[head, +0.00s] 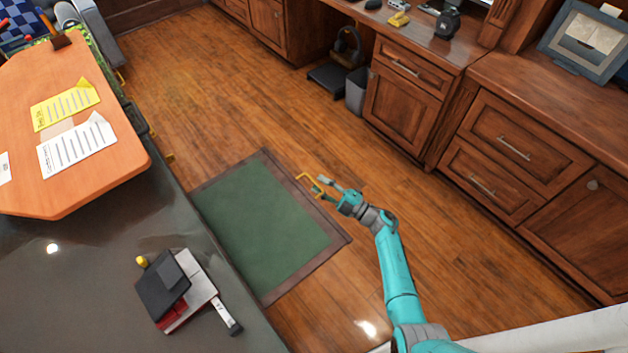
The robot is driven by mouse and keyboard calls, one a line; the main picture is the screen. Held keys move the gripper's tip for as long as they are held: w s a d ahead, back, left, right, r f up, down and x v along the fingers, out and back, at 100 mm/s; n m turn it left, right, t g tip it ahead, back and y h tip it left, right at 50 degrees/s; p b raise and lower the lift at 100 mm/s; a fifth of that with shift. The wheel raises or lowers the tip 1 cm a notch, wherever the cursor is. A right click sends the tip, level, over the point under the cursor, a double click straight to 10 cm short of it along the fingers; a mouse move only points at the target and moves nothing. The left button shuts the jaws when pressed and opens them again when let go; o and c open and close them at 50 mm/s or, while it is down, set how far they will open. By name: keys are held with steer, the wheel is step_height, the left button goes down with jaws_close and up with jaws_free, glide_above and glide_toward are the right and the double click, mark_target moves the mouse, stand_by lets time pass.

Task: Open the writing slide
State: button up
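The writing slide (262,225) is a flat green panel with a dark brown wooden border. It sticks out from the right side of the dark desk, over the wood floor. A yellow bar handle (306,182) shows at its outer edge. My gripper (321,187), at the end of the teal arm, is right beside this handle. Its two fingers look spread apart. I cannot tell whether a finger touches the handle.
The dark desk top (85,285) holds a stack of books (178,290) and an orange board (85,165) with papers. Wooden cabinets (510,145) line the right side. A grey bin (356,91) stands at the back. The floor (215,90) between is clear.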

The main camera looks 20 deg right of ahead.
steer(key=v, duration=0.8)
steer(key=shift+s+d, duration=0.15)
steer(key=shift+s, duration=0.05)
